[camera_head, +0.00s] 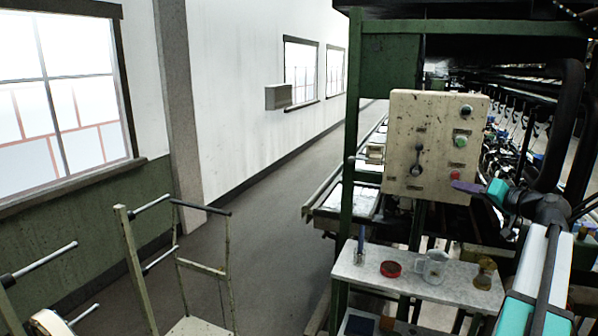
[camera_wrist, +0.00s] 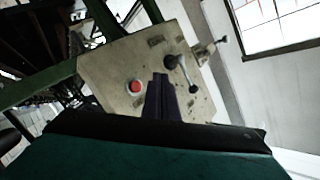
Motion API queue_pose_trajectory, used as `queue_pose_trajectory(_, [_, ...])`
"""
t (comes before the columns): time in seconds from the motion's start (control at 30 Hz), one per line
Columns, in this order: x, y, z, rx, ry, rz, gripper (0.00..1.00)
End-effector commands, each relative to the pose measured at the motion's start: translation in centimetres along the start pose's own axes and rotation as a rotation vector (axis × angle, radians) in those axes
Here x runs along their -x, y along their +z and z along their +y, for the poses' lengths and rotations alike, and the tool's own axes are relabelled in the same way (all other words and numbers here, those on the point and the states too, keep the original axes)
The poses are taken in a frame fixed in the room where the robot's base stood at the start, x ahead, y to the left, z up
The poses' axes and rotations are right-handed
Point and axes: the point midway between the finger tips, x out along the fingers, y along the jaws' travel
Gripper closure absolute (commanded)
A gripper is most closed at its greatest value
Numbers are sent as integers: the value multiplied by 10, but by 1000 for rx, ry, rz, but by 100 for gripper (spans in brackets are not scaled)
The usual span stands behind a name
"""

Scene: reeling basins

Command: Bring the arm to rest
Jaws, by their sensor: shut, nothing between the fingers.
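My gripper (camera_head: 466,187) reaches in from the right in the head view, its purple fingers together in front of the lower right part of a cream control panel (camera_head: 405,120). In the wrist view the dark fingers (camera_wrist: 162,95) are closed with nothing between them. They point at the panel (camera_wrist: 110,70), between its red button (camera_wrist: 135,87) and its black lever (camera_wrist: 182,75). The lever (camera_head: 417,163) and red button (camera_head: 460,170) also show in the head view, with a green button (camera_head: 461,140) above. Whether the fingertips touch the panel I cannot tell.
Below the panel, a pale shelf (camera_head: 345,268) holds a red dish (camera_head: 390,269), a clear jug (camera_head: 431,268) and an amber jar (camera_head: 485,274). Green frame posts (camera_head: 352,130) stand beside it. A metal trolley (camera_head: 203,265) stands at left. The aisle floor (camera_head: 270,215) is clear.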

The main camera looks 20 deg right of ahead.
Motion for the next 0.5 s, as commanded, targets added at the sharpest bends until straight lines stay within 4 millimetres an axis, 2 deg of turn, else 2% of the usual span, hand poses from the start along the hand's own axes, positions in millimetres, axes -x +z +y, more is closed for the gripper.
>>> queue_pose_trajectory(0.07, [0,0,0,0,0,0,100])
queue_pose_trajectory(0.17, [-14,7,-10,2,-19,-15,100])
queue_pose_trajectory(0.27, [-37,26,-18,-7,-43,-43,100])
queue_pose_trajectory(0.37, [-68,57,-23,-29,-73,-85,100])
queue_pose_trajectory(0.5, [-113,111,-30,-66,-115,-154,100])
